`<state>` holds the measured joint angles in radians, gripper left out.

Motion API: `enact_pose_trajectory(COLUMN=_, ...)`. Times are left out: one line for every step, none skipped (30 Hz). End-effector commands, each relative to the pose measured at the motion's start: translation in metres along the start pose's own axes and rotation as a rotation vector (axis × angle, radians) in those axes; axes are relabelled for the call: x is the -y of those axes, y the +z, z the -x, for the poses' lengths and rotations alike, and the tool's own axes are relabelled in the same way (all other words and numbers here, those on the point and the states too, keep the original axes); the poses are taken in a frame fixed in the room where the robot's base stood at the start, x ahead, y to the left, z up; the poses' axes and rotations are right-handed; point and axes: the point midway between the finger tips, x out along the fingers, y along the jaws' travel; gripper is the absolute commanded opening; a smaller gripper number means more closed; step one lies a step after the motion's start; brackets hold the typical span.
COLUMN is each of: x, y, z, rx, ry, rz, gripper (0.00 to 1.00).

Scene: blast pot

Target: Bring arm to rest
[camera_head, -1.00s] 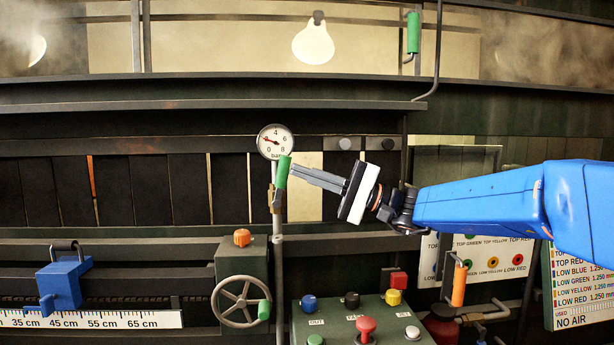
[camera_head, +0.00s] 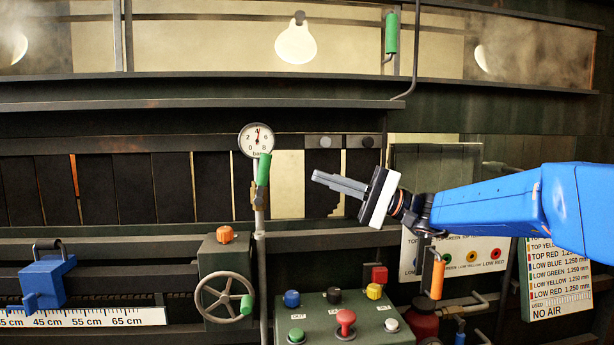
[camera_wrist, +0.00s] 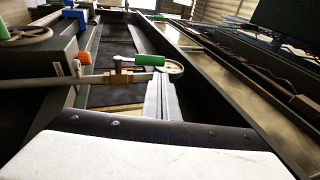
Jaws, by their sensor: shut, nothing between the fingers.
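My blue arm reaches in from the right edge of the head view. My gripper (camera_head: 338,182) is shut and empty, its grey fingers pointing left. It is in front of the dark slatted wall, to the right of the green valve handle (camera_head: 263,169) and apart from it in the picture. The handle is upright on a pipe below the round pressure gauge (camera_head: 256,140). In the wrist view the gripper fingers (camera_wrist: 165,100) point away, and the green handle (camera_wrist: 150,60) lies ahead of them; the gap in depth is hard to tell.
A control box with coloured buttons (camera_head: 345,330) stands below my gripper. A handwheel (camera_head: 224,298) is at lower left, with a blue slider (camera_head: 44,282) on a scale beyond it. An orange handle (camera_head: 437,279) is below my arm. A shelf (camera_head: 200,104) runs above.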

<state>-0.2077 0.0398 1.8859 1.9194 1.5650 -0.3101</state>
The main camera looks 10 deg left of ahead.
Motion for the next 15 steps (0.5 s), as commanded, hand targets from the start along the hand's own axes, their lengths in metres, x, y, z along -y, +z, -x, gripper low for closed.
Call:
enact_pose_trajectory(x=0.001, y=-0.001, z=0.01, rx=-0.003, ry=0.0, rz=0.001, gripper=0.0)
enact_pose_trajectory(x=0.002, y=-0.001, z=0.014, rx=-0.003, ry=0.0, rz=0.001, gripper=0.0)
enact_pose_trajectory(x=0.003, y=-0.001, z=0.02, rx=-0.003, ry=0.0, rz=0.001, gripper=0.0)
enact_pose_trajectory(x=0.003, y=-0.001, z=0.024, rx=-0.003, ry=-0.001, rz=0.0, gripper=0.0)
enact_pose_trajectory(x=0.004, y=-0.001, z=0.028, rx=-0.002, ry=-0.001, rz=0.0, gripper=0.0)
enact_pose_trajectory(x=0.004, y=-0.001, z=0.032, rx=-0.002, ry=-0.001, rz=0.0, gripper=0.0)
enact_pose_trajectory(x=0.005, y=-0.001, z=0.035, rx=-0.002, ry=-0.001, rz=0.0, gripper=0.0)
enact_pose_trajectory(x=0.005, y=-0.001, z=0.037, rx=-0.002, ry=-0.001, rz=0.0, gripper=0.0)
enact_pose_trajectory(x=0.005, y=0.0, z=0.04, rx=-0.001, ry=0.0, rz=0.0, gripper=0.0)
enact_pose_trajectory(x=0.005, y=0.0, z=0.042, rx=-0.001, ry=0.0, rz=0.0, gripper=0.0)
enact_pose_trajectory(x=0.005, y=0.0, z=0.043, rx=0.0, ry=0.0, rz=0.0, gripper=0.0)
enact_pose_trajectory(x=0.005, y=0.001, z=0.044, rx=0.0, ry=0.005, rz=0.0, gripper=0.0)
enact_pose_trajectory(x=0.004, y=0.003, z=0.045, rx=-0.001, ry=0.012, rz=0.0, gripper=0.0)
enact_pose_trajectory(x=0.002, y=0.006, z=0.046, rx=-0.002, ry=0.022, rz=-0.001, gripper=0.0)
enact_pose_trajectory(x=-0.002, y=0.011, z=0.047, rx=-0.004, ry=0.046, rz=-0.002, gripper=0.0)
